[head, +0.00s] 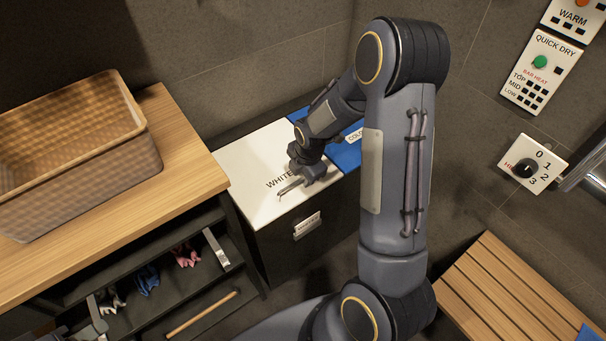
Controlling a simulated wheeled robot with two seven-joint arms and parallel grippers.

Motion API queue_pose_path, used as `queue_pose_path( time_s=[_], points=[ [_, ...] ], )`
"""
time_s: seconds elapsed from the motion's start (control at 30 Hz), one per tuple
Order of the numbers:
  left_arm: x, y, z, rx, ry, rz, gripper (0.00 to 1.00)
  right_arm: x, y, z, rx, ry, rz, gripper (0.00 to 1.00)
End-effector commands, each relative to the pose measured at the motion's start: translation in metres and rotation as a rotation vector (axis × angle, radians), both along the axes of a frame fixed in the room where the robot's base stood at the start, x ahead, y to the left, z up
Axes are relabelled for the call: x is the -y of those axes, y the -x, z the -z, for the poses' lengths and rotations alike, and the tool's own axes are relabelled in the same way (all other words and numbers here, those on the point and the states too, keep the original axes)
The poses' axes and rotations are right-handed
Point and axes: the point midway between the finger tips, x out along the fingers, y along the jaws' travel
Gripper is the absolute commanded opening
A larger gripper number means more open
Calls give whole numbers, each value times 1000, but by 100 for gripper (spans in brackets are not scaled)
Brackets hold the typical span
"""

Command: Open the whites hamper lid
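The whites hamper (285,240) is a dark box with a flat white lid (250,165) marked "WHITE", the rest of the word being covered by my gripper. The lid lies flat and looks shut. A small pale tag or pull (307,225) is on the hamper's front face. My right gripper (287,188) is over the front right part of the lid, close above or touching it; I cannot tell which. Its fingers are too small to show whether they are open or shut.
A blue lid (347,155), its label partly hidden, adjoins on the right behind my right arm. A wooden counter (185,140) with a wicker basket (75,150) stands left, above an open drawer (165,290) holding small cloths. A slatted bench (500,290) and wall controls (533,165) are right.

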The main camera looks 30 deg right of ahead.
Motion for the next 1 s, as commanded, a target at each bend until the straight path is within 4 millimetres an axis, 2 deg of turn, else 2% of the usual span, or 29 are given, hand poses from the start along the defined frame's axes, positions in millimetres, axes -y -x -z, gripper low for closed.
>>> queue_pose_path(
  time_s=[0.07,0.3,0.73,0.87,1.0],
  points=[
    [0,0,0,0,0,0,36,0,0,0,0,0,0,29],
    [0,0,0,0,0,0,36,0,0,0,0,0,0,0],
    [0,0,-6,0,0,0,36,0,-1,-6,-10,0,0,0],
    [0,0,-21,0,0,0,36,-1,-4,-21,-46,3,-1,0],
    [0,0,-49,0,0,0,36,-1,-11,-46,-118,9,0,0]
  ],
)
